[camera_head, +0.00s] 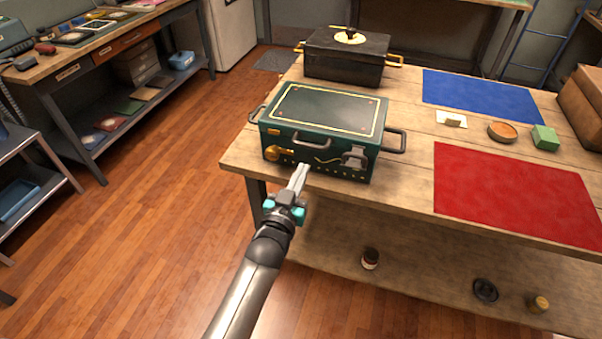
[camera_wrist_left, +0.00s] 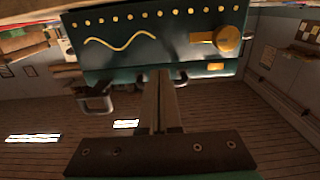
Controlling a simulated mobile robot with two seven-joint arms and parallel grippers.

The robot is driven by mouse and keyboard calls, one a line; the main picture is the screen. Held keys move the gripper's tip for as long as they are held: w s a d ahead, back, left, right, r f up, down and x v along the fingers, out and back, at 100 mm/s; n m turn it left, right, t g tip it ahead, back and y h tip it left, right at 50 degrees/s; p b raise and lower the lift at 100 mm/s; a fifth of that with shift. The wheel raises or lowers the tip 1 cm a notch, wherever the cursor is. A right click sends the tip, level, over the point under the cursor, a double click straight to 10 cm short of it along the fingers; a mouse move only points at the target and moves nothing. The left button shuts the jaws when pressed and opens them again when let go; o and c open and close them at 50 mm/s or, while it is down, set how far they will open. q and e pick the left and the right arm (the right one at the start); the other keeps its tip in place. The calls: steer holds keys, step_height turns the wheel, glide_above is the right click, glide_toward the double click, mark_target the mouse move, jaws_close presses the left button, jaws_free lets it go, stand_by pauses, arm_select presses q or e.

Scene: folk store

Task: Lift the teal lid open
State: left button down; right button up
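The teal lid (camera_head: 325,108), edged with a gold line, lies closed on a teal box (camera_head: 335,166) at the table's near left corner. A grey handle (camera_head: 312,144) sits on its front. Below it are a round gold knob (camera_head: 277,153) and a grey latch (camera_head: 354,157). My left gripper (camera_head: 301,172) is in front of the box, its fingers together and nothing seen between them. In the left wrist view the fingers (camera_wrist_left: 161,80) point at the box front (camera_wrist_left: 150,35), seen upside down; whether they touch it I cannot tell. My right gripper is not in view.
A black lidded box (camera_head: 345,55) with gold handles stands behind. To the right on the wooden table (camera_head: 405,185) are a blue mat (camera_head: 480,97), a red mat (camera_head: 515,192), a round dish (camera_head: 502,132) and a green block (camera_head: 545,138). The floor to the left is clear.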

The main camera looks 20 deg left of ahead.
mark_target(313, 138)
arm_select(q)
steer(key=shift+w, duration=0.3)
steer(key=shift+w+d+b, duration=0.1)
steer(key=shift+w+b, duration=1.5)
steer(key=shift+w, duration=1.5)
steer(key=shift+s, duration=0.1)
steer(key=shift+s+p, duration=0.3)
steer(key=shift+p, duration=0.15)
steer(key=shift+r+p, duration=1.3)
steer(key=shift+r, duration=0.05)
